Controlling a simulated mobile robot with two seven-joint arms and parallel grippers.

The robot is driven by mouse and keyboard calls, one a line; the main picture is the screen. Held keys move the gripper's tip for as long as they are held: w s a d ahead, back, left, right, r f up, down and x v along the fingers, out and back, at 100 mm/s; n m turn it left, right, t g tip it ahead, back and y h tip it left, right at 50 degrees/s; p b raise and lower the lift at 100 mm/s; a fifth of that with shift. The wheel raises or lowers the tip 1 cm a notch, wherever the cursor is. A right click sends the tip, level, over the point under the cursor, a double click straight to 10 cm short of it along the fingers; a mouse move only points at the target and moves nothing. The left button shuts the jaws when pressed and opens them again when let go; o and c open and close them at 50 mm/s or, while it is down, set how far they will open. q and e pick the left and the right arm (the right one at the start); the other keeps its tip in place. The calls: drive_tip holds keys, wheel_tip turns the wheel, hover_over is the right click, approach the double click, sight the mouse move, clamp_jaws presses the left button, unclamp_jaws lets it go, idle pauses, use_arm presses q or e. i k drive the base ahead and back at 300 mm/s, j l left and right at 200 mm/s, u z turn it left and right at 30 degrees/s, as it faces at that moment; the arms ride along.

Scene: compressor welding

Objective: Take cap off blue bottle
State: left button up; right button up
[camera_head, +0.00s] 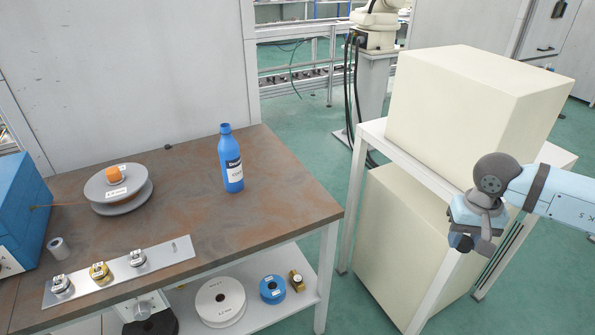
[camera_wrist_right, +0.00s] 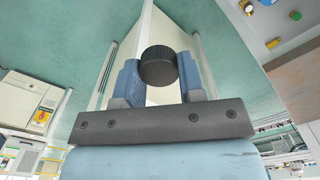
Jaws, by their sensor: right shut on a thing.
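The blue bottle (camera_head: 231,170) stands upright on the brown tabletop, near its back right part, with a white label on its front. No dark cap shows on its blue neck. My right gripper (camera_head: 463,241) is well to the right of the bottle, in front of the cream boxes. In the right wrist view a round black cap (camera_wrist_right: 159,70) with a ridged side sits between the blue fingers of my right gripper (camera_wrist_right: 159,80), which is shut on it. My left gripper is not in view.
The brown table (camera_head: 270,205) also holds a cable reel (camera_head: 118,201), a metal strip with several small parts (camera_head: 128,276) and a blue box (camera_head: 22,222). A cream box (camera_head: 470,105) stands on a white frame (camera_head: 367,150) at right. Green floor lies between.

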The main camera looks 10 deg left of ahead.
sight(228, 148)
drive_tip(key=u, duration=1.45)
drive_tip(key=i+l+u, duration=0.15)
drive_tip(key=l, duration=0.25)
drive_tip(key=l+u, duration=0.2)
drive_tip(key=l, duration=0.15)
drive_tip(key=i, duration=0.05)
